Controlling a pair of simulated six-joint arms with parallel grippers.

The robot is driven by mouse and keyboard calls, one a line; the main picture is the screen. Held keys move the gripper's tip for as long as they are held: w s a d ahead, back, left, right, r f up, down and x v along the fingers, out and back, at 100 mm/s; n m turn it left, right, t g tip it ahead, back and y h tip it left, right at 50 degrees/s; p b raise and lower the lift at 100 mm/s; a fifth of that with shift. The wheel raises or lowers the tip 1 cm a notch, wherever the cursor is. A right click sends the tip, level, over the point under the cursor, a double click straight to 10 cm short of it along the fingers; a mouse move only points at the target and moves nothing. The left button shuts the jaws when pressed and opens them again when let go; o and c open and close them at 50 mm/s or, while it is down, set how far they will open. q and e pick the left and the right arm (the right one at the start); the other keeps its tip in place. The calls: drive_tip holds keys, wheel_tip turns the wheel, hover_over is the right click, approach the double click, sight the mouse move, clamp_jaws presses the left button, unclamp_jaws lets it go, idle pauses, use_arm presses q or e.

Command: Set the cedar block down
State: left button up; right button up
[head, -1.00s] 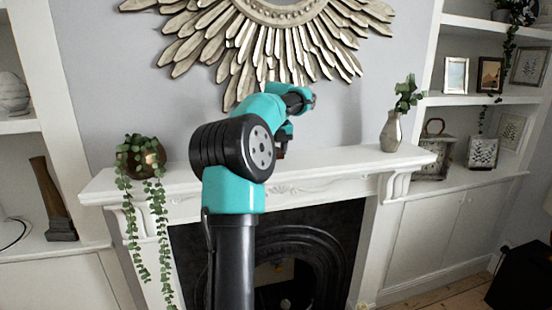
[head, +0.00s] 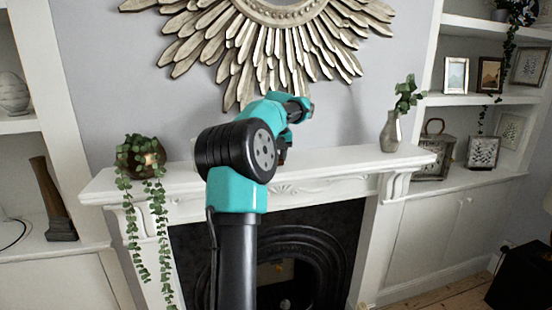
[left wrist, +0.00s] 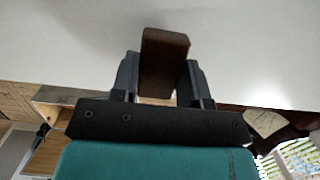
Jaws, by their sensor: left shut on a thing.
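My left gripper (left wrist: 158,80) is shut on the cedar block (left wrist: 165,62), a small dark reddish-brown piece. The block sticks out past the fingertips in the left wrist view. In the head view my left gripper (head: 284,142) points down over the white mantelpiece (head: 335,162), right of its middle ornament's left end. Only a small brown bit of the block shows below the fingers there. I cannot tell whether the block touches the shelf. My right gripper is not in view.
A trailing plant in a round pot (head: 140,158) stands at the mantel's left end. A grey vase with leaves (head: 391,133) stands near its right end. A sunburst mirror (head: 280,40) hangs above. The shelf between gripper and vase is clear.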

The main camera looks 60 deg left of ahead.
use_arm(q)
drive_tip(key=shift+f, duration=0.35)
drive_tip(key=shift+f, duration=0.15)
drive_tip(key=o, duration=0.9)
wheel_tip(320, 180, up, 12)
drive_tip(key=d, duration=0.1)
drive_tip(key=shift+s+d, duration=0.15)
drive_tip(key=shift+d, duration=0.2)
